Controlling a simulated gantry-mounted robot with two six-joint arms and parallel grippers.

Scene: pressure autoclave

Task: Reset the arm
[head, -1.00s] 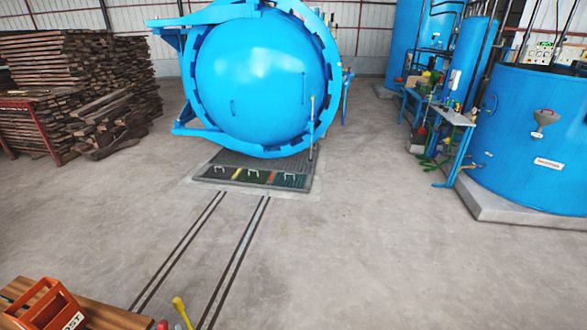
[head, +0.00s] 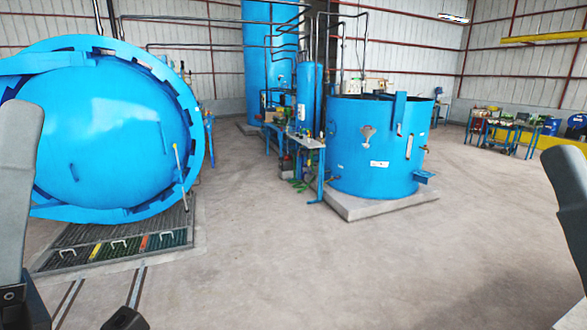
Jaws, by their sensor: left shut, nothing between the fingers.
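My left arm's grey link stands at the left edge of the head view. A dark part of my left gripper (head: 125,319) shows at the bottom edge, left of centre; most of it is cut off by the frame. It is shut, and I see nothing held in it. My right arm shows only as a grey link at the right edge; its gripper is out of the picture. The blue autoclave (head: 110,135) stands at the left with its round door closed, behind my left arm.
A floor grate (head: 75,245) with handles lies before the autoclave, and rails (head: 68,303) run from it. A blue round tank (head: 375,150) stands on a concrete plinth (head: 385,203), beside a small blue table (head: 305,142). The concrete floor (head: 350,270) ahead is clear.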

